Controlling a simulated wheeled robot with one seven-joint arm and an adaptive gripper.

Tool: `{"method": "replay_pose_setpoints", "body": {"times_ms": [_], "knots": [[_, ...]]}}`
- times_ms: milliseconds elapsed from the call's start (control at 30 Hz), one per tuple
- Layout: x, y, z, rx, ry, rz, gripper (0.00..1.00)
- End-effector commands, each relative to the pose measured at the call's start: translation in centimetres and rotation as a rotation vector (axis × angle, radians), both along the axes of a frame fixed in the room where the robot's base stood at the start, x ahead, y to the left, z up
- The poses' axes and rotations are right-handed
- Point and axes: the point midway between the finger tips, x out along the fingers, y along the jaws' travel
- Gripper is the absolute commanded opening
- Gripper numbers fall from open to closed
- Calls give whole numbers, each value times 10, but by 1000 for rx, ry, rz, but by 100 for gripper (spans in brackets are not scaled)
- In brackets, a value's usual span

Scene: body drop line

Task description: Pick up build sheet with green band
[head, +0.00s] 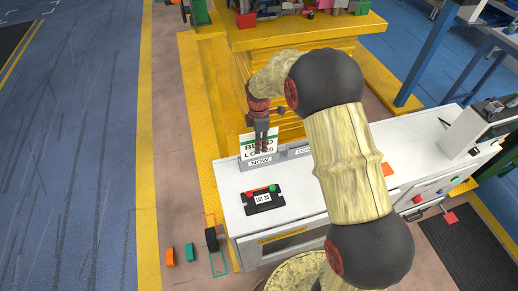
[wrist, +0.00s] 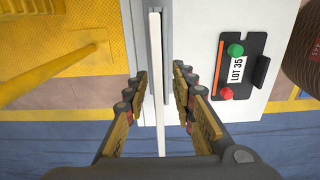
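The build sheet (head: 246,148) stands upright in the grey holder marked NOW (head: 262,161) on the white bench. Its large print is partly covered by my gripper, and a green band is hard to make out. In the wrist view the sheet (wrist: 157,60) shows edge-on as a thin white strip. My gripper (head: 262,147) points down at the sheet in the head view. In the wrist view my gripper (wrist: 160,88) is open, with one finger on each side of the sheet and a visible gap on both sides.
A black device labelled LOT 35 (head: 263,200) with red and green buttons lies on the bench (head: 236,218) in front of the holder. A second grey holder (head: 299,151) stands to the right, partly hidden by my arm. Yellow structure (head: 240,80) rises behind.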

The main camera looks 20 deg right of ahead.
Motion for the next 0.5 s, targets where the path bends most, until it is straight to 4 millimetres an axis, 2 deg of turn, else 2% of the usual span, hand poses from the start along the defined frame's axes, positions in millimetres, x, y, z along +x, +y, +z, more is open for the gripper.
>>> {"method": "replay_pose_setpoints", "body": {"times_ms": [200, 500], "knots": [[1, 0, 1, 0, -2, 0, 25], [1, 0, 1, 0, -2, 0, 8]]}}
